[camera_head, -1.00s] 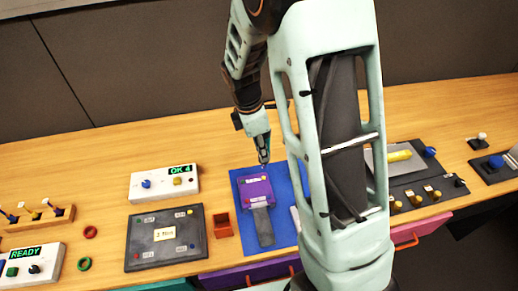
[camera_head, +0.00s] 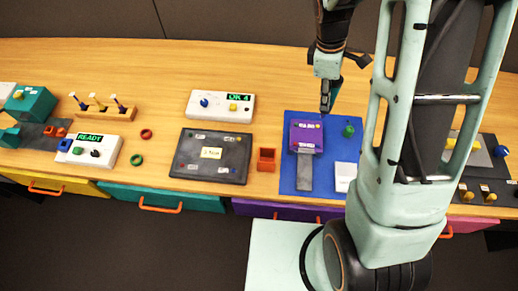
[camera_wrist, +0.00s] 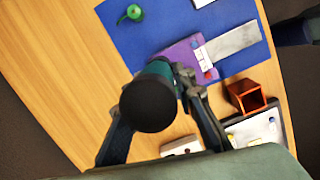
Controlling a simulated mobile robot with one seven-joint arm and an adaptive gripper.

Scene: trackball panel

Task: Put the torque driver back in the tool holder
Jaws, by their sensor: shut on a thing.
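My gripper (camera_head: 326,103) is over the back edge of the blue mat, behind the purple device. In the wrist view, my gripper (camera_wrist: 165,110) is shut on the torque driver (camera_wrist: 150,102), which shows a round black end and a bit of teal body. The driver's far end is hidden behind that black end. The wooden tool holder (camera_head: 108,113) stands far to the left on the bench, with several upright drivers in it. It is out of the wrist view.
A purple device (camera_head: 305,137) and a green knob (camera_head: 348,130) are on the blue mat (camera_head: 288,182). Left of it are an orange bin (camera_head: 266,160), a dark panel (camera_head: 184,158), the OK box (camera_head: 220,106) and the READY box (camera_head: 90,150). Bare wood lies along the back.

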